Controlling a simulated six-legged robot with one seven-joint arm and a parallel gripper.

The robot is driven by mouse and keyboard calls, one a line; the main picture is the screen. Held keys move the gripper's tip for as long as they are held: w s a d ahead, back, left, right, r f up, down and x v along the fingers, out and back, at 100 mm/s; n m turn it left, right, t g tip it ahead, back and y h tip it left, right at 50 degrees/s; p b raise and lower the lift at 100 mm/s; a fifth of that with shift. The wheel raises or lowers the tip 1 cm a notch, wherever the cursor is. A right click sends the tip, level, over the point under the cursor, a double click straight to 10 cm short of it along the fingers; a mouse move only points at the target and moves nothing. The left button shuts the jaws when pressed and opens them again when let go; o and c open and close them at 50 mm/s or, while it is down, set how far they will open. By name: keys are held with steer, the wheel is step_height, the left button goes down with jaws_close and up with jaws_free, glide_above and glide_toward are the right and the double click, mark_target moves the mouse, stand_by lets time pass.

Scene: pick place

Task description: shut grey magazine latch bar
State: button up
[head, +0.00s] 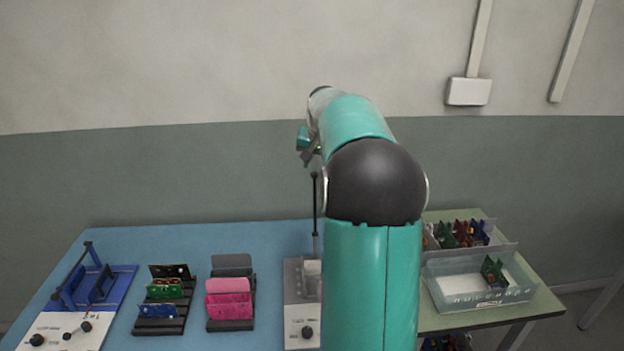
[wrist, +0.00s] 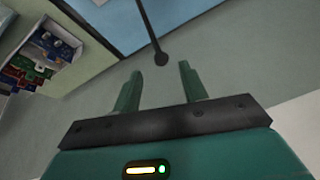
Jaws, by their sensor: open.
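The grey magazine (head: 302,318) stands on the blue table, partly hidden behind my arm. Its latch bar (head: 315,215) is a thin dark rod that stands upright, with a ball at its top end. In the wrist view the bar (wrist: 149,28) runs down from the top edge, and its ball appears just beyond and between my fingertips. My gripper (wrist: 160,72) is open, with nothing between its fingers. In the head view my gripper (head: 308,150) is partly hidden and shows just above the ball. I cannot tell whether it touches the ball.
A blue fixture (head: 118,282) with a raised bar stands at the far left. A black rack (head: 160,326) with boards and a rack with pink pieces (head: 229,306) stand left of the magazine. A clear bin (head: 455,310) and another bin of boards are at right.

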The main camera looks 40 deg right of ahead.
mark_target(315, 173)
steer(key=x, duration=0.8)
steer(key=shift+w+a, duration=0.1)
jaws_close()
